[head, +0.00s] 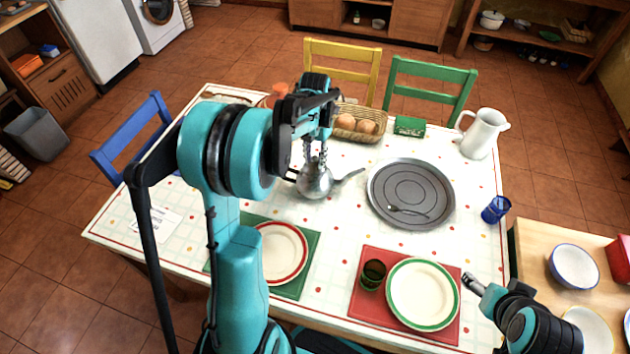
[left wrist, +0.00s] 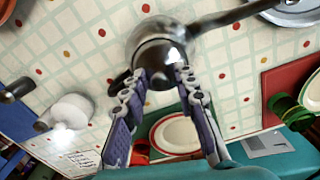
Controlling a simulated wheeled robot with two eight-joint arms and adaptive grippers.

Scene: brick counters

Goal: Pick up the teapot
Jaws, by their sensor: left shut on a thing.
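The silver metal teapot (head: 314,184) is on or just above the table in the head view, left of the round grey tray, with its spout pointing right. I cannot tell whether its base touches the cloth. My left gripper (head: 320,157) reaches down from above and is shut on the top part of the teapot. In the left wrist view the fingers (left wrist: 158,78) close on the shiny teapot (left wrist: 158,48), whose spout extends right. My right gripper (head: 471,283) is at the lower right, by the green-rimmed plate, away from the teapot; its jaw opening is unclear.
The grey tray (head: 378,208) holds a fork. A bread basket (head: 372,139) is behind the teapot. A white jug (head: 482,134) and a blue glass (head: 495,210) stand at the right. Plates (head: 421,291) (head: 280,252) and a dark green cup (head: 373,275) are in front.

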